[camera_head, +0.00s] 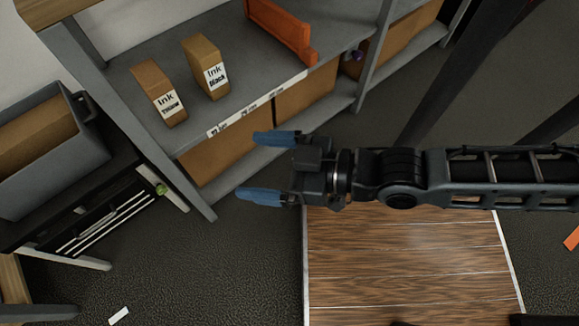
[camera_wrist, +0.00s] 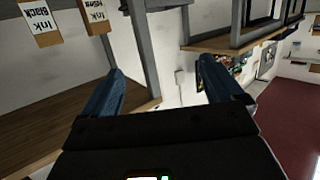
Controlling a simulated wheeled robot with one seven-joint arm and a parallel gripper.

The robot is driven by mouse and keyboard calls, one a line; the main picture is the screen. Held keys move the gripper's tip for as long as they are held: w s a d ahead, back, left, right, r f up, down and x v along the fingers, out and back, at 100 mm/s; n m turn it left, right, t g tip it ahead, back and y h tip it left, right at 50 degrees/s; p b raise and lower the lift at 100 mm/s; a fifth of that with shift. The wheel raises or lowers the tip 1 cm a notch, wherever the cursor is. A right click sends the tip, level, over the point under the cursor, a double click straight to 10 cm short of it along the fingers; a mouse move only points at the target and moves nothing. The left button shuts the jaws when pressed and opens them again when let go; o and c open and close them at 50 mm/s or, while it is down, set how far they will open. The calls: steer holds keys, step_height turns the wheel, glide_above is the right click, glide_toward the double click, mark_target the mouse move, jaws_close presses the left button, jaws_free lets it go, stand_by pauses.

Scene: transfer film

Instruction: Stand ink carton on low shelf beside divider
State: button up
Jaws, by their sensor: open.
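The labels also show at the top left of the wrist view, on the black carton (camera_wrist: 41,16) and the yellow carton (camera_wrist: 95,14). An orange divider (camera_head: 281,33) stands on the same board, right of the cartons and apart from them. My gripper (camera_head: 252,167) is open and empty, out in front of the shelf unit, its fingers pointing left. Its two blue fingers also show in the wrist view (camera_wrist: 163,85).
Large cardboard boxes (camera_head: 305,103) fill space on the lower board (camera_head: 260,160). A grey bin (camera_head: 45,155) sits on a dark rack at left. Grey uprights frame the shelves. A wood-patterned surface (camera_head: 405,260) lies below my arm. Dark floor at lower left is mostly clear.

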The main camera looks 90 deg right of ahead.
steer(key=s+a+r+n+y, duration=0.2)
steer(key=s+a+r+y, duration=0.1)
steer(key=s+r, duration=0.1)
steer(key=shift+s+a+r+g, duration=0.15)
steer(key=shift+a+r+g, duration=0.15)
steer(key=shift+a, duration=0.1)
step_height(320, 180, up, 14)
steer(key=p, duration=1.4)
steer(key=shift+r, duration=0.15)
